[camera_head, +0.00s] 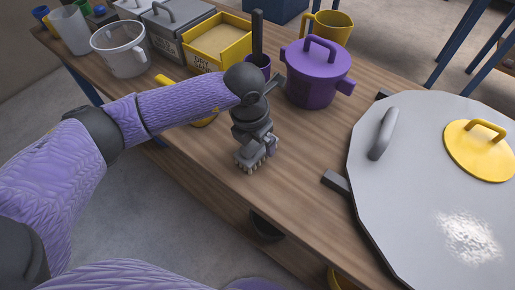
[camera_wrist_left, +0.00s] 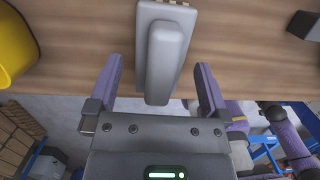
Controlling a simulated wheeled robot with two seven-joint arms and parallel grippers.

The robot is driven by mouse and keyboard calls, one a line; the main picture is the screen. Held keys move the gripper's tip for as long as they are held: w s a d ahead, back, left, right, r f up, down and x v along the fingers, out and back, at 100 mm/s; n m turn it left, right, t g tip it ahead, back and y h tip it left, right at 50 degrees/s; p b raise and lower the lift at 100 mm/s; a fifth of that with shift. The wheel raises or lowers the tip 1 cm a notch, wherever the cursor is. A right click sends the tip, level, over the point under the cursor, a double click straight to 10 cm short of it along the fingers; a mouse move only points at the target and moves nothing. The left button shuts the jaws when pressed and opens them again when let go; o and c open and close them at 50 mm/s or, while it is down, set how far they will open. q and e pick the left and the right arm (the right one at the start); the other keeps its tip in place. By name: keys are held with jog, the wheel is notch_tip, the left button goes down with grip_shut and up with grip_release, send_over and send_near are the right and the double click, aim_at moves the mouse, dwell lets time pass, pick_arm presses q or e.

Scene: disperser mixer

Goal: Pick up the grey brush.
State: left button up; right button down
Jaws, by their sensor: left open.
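The grey brush (camera_head: 246,161) is at the front part of the wooden table, its pale bristles just showing below my left gripper (camera_head: 262,138). In the left wrist view the brush's rounded grey handle (camera_wrist_left: 168,50) lies between the two purple fingers of the left gripper (camera_wrist_left: 159,66). The fingers are open, with a visible gap on each side of the handle. The gripper hides much of the brush in the head view. My right gripper is not in view.
A purple lidded pot (camera_head: 316,78) and a yellow bin (camera_head: 218,45) stand behind the gripper. A large grey lid (camera_head: 425,200) with a yellow cap (camera_head: 480,150) fills the right side. A clear bucket (camera_head: 122,52) is at the back left. Bare wood (camera_head: 295,195) lies right of the brush.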

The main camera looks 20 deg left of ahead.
pick_arm(q)
notch_tip(320, 180, down, 3)
jog(key=shift+w+d+r+b, duration=0.1)
jog(key=shift+w+b, duration=0.05)
jog(key=shift+b, duration=0.15)
jog(key=shift+r, duration=0.15)
jog(key=c, duration=1.2)
